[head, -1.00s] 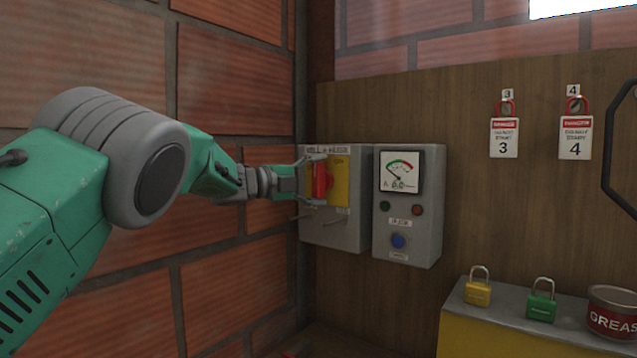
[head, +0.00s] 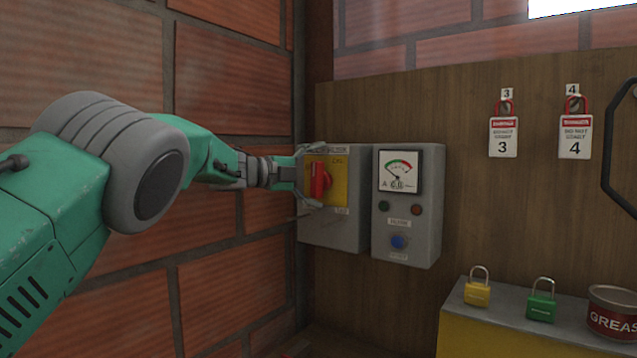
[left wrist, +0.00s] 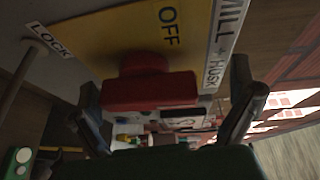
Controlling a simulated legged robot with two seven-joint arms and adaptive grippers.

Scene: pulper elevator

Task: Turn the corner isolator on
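The corner isolator is a grey wall box (head: 335,235) with a yellow plate (head: 342,180) and a red handle (head: 319,180). The handle stands upright in the head view. In the left wrist view the red handle (left wrist: 150,91) lies between my fingers, below the word OFF on the yellow plate (left wrist: 110,35). My left gripper (head: 308,175) is open around the handle, its fingers above and below it. In the left wrist view (left wrist: 168,108) one finger is close to the handle's left end, with a wider gap at its right. My right gripper is out of view.
A grey meter box (head: 408,215) with a blue button sits just right of the isolator. A brick wall (head: 230,80) is close on the left. Padlocks (head: 477,293) and a grease tin (head: 612,313) stand at lower right; danger tags (head: 503,137) hang above.

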